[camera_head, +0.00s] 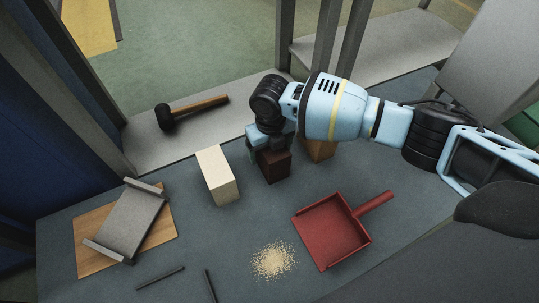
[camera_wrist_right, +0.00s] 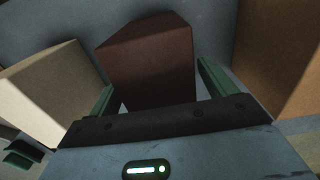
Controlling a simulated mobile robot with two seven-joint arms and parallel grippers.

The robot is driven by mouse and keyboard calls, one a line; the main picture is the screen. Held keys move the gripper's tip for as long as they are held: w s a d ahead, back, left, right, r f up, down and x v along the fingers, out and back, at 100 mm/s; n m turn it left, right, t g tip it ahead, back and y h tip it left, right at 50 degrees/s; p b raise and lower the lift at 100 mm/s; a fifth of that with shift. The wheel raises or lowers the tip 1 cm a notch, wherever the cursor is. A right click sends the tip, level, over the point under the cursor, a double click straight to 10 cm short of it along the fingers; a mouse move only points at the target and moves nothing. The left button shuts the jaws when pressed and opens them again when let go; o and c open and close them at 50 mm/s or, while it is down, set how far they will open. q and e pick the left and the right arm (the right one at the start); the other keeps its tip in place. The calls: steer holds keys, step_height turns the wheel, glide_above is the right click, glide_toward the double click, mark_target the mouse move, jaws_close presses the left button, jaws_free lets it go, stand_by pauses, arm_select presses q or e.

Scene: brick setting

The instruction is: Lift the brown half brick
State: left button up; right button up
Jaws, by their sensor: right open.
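The brown half brick (camera_head: 274,166) stands on the dark table in the head view, between a cream block and an orange-brown block. It also shows in the right wrist view (camera_wrist_right: 150,65), dark brown, between my fingers. My right gripper (camera_head: 268,140) is over the brick from behind and above, and hides part of it. In the right wrist view the green fingers of my right gripper (camera_wrist_right: 158,90) are apart, one on each side of the brick. A gap shows at the right finger; contact at the left one is hard to tell. My left gripper is not in view.
The cream block (camera_head: 218,175) stands close on the left, the orange-brown block (camera_head: 320,150) close on the right. A red dustpan (camera_head: 330,232) and a pile of crumbs (camera_head: 273,260) lie in front. A hammer (camera_head: 190,110) lies behind; a grey channel piece (camera_head: 128,222) rests on a board (camera_head: 92,258).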

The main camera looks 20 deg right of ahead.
steer(key=shift+f, duration=0.9)
steer(key=shift+r, duration=0.1)
steer(key=c, duration=1.5)
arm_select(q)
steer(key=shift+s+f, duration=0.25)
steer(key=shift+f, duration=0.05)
arm_select(e)
steer(key=shift+r, duration=0.1)
